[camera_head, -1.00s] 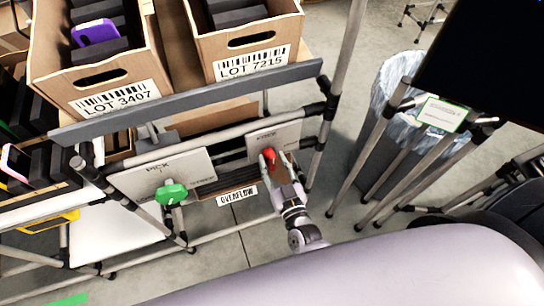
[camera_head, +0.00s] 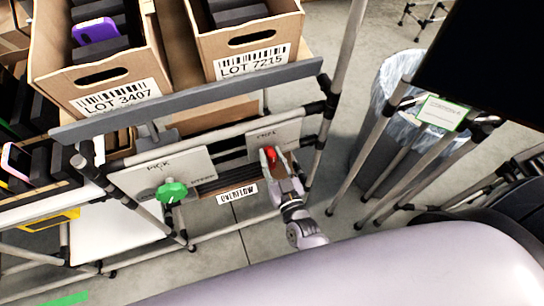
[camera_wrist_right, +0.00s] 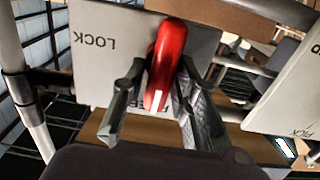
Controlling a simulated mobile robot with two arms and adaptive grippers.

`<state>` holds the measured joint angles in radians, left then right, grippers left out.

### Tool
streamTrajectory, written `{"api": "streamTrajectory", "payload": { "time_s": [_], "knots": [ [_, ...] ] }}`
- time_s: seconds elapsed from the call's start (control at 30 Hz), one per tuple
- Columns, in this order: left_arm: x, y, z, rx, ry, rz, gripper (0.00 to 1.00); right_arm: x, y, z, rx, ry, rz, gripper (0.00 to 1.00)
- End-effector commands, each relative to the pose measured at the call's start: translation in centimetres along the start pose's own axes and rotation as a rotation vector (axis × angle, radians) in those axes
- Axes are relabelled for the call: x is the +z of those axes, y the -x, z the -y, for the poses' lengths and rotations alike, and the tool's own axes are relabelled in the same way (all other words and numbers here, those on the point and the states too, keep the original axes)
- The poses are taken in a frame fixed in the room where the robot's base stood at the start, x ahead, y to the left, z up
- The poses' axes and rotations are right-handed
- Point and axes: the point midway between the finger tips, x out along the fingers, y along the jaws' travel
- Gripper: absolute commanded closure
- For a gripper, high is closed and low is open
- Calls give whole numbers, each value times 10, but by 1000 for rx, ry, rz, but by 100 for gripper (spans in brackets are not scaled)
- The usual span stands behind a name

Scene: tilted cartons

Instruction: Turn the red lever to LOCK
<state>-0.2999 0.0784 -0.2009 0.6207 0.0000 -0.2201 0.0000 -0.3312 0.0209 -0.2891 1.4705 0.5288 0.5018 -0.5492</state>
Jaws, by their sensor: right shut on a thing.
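The red lever (camera_head: 271,153) is on a pale plate (camera_head: 290,136) on the rack's front, right of the green lever. My right gripper (camera_head: 272,160) is at the red lever, its fingers on either side of it. In the right wrist view, the red lever (camera_wrist_right: 170,50) sits between the fingers of the right gripper (camera_wrist_right: 160,88), which is shut on it. The plate (camera_wrist_right: 98,65) appears upside down there, with LOCK readable left of the lever. The lever's white mark points down toward the second word, which is mostly hidden. My left gripper is not in view.
A green lever (camera_head: 172,192) is on the PICK plate (camera_head: 135,178) to the left. Cartons LOT 3407 (camera_head: 119,97) and LOT 7215 (camera_head: 251,62) stand tilted above behind a grey rail (camera_head: 190,101). Rack posts and a lined bin (camera_head: 376,150) stand to the right.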

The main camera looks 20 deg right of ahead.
Motion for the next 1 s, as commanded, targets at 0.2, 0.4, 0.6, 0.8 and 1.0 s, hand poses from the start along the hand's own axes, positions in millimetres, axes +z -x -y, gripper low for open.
{"api": "streamTrajectory", "payload": {
  "time_s": [0.2,0.4,0.6,0.8,1.0],
  "knots": [
    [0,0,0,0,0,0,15,0,0,-1,2,-6,-1,100],
    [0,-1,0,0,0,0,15,0,0,-2,2,-62,-1,100],
    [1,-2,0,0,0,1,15,1,0,-4,2,-192,0,100],
    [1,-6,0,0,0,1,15,2,0,-6,1,-374,-1,100],
    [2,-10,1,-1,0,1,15,3,0,-8,1,-564,-1,100]
  ]
}}
